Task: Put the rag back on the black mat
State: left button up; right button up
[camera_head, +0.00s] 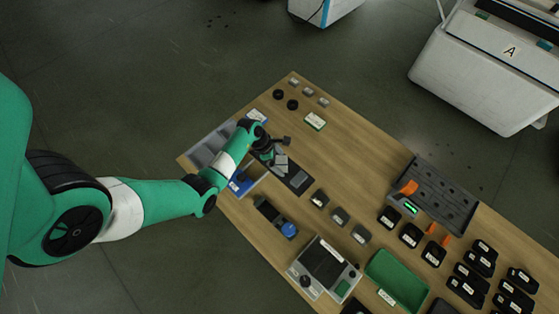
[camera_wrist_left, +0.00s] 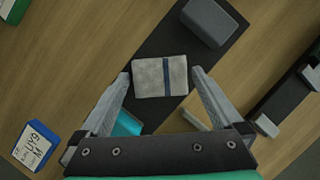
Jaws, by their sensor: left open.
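The rag (camera_wrist_left: 150,78), a pale grey folded cloth with a dark blue stripe, lies over the black mat (camera_wrist_left: 208,58) in the left wrist view. In the head view the left gripper (camera_head: 275,155) hangs over the upper end of the mat (camera_head: 301,183), and the rag is hard to make out there. My right gripper is not in view.
A grey block (camera_wrist_left: 207,20) sits on the mat beyond the rag. A blue-and-white labelled box (camera_wrist_left: 35,145) is at the left. In the head view a scale-like device (camera_head: 325,265), a green tray (camera_head: 397,280) and a dark rack (camera_head: 440,195) stand lower on the wooden table.

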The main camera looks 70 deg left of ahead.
pick_arm(q)
jog(key=p+v, duration=0.5)
jog(key=v, duration=0.7)
jog(key=shift+r, duration=0.15)
